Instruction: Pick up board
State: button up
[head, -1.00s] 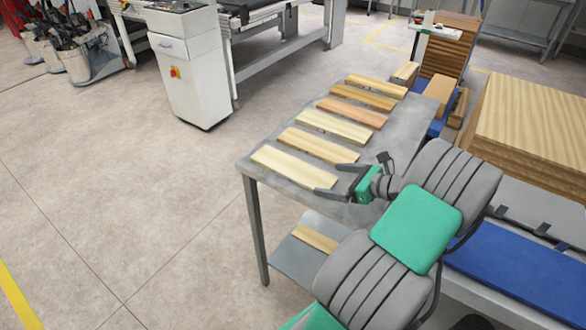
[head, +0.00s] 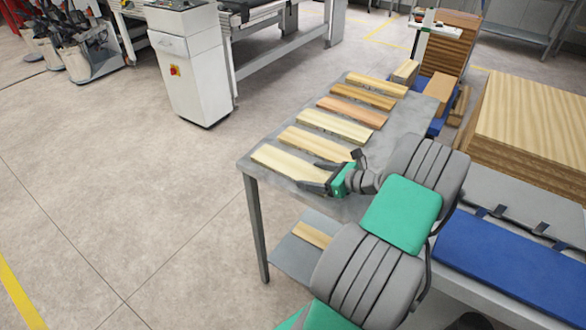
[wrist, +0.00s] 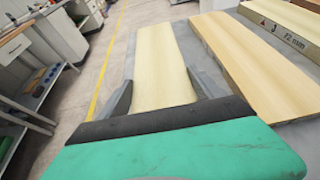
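Several wooden boards lie in a row on a grey metal table (head: 229,160). The nearest board (head: 285,162) is pale and lies at the table's front end. My gripper (head: 318,176) is at the right end of this board. In the wrist view, the pale board (wrist: 162,62) runs between the two fingers of my gripper (wrist: 163,88), one at each side. The fingers are apart. Slim gaps seem to show beside the board, but contact is hard to judge. The board appears to rest on the table.
The second board (head: 313,144) lies close beside the nearest one. A stack of large boards (head: 535,115) stands at the right, near a blue-topped surface (head: 510,262). A white control cabinet (head: 190,75) stands beyond the table. Open floor lies to the left.

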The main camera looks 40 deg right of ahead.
jog(key=c, duration=0.9)
jog(key=shift+c, duration=0.3)
jog(key=shift+r, duration=0.1)
